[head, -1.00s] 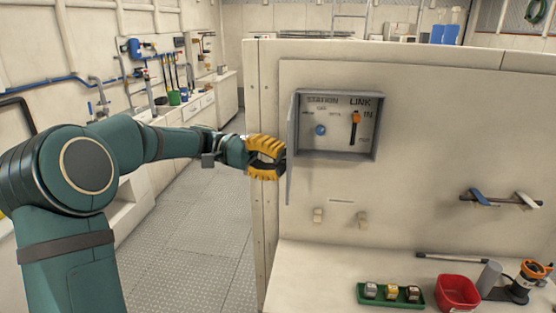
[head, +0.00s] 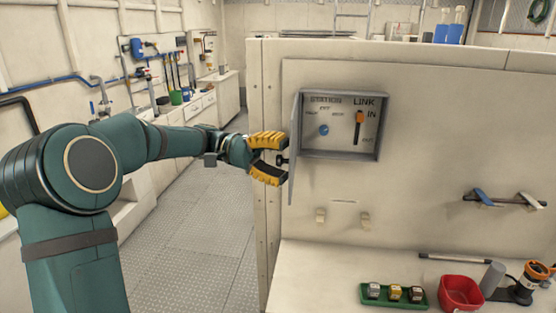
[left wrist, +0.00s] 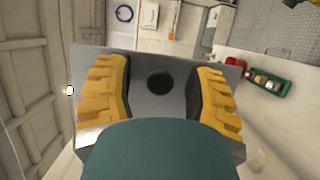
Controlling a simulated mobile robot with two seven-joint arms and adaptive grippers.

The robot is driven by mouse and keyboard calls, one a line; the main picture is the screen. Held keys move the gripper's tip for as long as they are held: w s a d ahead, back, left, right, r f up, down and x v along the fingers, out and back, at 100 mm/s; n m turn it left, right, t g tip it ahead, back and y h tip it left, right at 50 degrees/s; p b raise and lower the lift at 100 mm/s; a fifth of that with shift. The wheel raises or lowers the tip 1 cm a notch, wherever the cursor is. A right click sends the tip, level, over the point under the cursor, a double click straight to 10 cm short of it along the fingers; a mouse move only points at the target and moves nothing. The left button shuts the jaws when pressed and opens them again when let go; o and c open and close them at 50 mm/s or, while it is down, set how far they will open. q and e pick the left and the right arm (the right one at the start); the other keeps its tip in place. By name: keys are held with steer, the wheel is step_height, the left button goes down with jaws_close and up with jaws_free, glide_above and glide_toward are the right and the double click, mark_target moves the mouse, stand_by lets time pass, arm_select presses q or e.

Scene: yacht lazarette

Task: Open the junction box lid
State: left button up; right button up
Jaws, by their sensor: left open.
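The junction box (head: 378,128) is a grey open-fronted box on the cream wall panel. Its grey lid (head: 293,185) is swung out at the box's left side and shows nearly edge-on. Inside are a blue knob (head: 323,130) marked STATION and an orange-handled lever (head: 359,120) marked LINK. My left gripper (head: 284,158) is open at the lid, its yellow fingers apart around a small dark knob. In the left wrist view the lid (left wrist: 135,67) fills the space behind the fingers, and the round dark knob (left wrist: 160,81) sits between them, apparently untouched.
Below the box, a counter holds a green tray (head: 366,301) with several small blocks, a red bin (head: 460,291), a grey cylinder (head: 491,277) and an orange-black device (head: 531,280). The aisle floor (head: 190,235) at left is clear.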

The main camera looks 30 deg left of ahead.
arm_select(q)
steer(key=shift+a, duration=0.15)
steer(key=a, duration=1.1)
steer(key=shift+w+a, duration=0.15)
steer(key=shift+a, duration=0.25)
